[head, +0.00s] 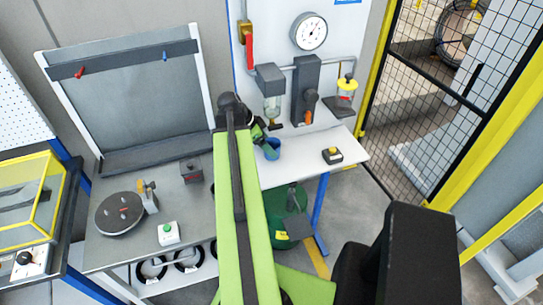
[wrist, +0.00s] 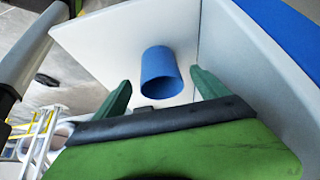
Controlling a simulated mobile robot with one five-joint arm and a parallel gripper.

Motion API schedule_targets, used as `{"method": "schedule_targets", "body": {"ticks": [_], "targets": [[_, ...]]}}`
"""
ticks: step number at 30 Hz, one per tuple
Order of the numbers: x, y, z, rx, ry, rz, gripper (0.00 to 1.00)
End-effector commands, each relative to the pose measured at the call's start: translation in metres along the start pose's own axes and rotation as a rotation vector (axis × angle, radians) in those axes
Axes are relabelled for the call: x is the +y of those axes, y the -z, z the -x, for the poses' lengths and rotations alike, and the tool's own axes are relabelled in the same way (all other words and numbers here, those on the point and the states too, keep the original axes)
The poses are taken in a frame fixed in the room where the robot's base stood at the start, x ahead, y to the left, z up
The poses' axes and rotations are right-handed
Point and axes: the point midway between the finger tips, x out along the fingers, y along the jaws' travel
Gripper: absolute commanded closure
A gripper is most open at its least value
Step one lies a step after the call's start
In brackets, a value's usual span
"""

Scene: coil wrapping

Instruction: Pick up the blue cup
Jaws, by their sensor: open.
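The blue cup (head: 272,149) stands on the white table near its back left, close to the wall, in the head view. In the wrist view the blue cup (wrist: 161,71) shows just beyond my fingertips, roughly midway between them, with its opening facing my gripper. My gripper (wrist: 158,92) is open and empty, with green fingers on either side of the cup's near end. No finger visibly touches the cup. In the head view my arm hides part of the area left of the cup, and my gripper (head: 262,132) is mostly hidden there.
The white table (head: 302,166) has free room right of the cup, up to a small box with a yellow button (head: 332,155). Wall-mounted air fittings (head: 305,90) and a gauge (head: 308,31) hang above. A grey workbench (head: 120,245) stands left. A green bin (head: 285,215) sits below.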

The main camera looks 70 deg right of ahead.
Motion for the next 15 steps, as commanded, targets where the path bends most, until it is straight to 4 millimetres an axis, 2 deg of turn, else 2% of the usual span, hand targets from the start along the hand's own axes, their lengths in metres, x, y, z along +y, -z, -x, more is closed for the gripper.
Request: {"method": "schedule_targets", "body": {"ticks": [1,3,6,12,13,15], "targets": [[0.000,-0.003,-0.016,0.000,-0.001,-0.002,0.16],[0.001,-0.002,-0.031,0.000,-0.001,-0.002,0.16],[0.000,-0.002,-0.043,0.000,0.000,-0.001,0.16],[0.000,0.002,-0.041,0.000,0.000,0.000,0.16],[0.000,0.002,-0.041,0.000,0.000,0.000,0.17],[0.000,0.002,-0.041,0.000,0.000,-0.001,0.27]]}}
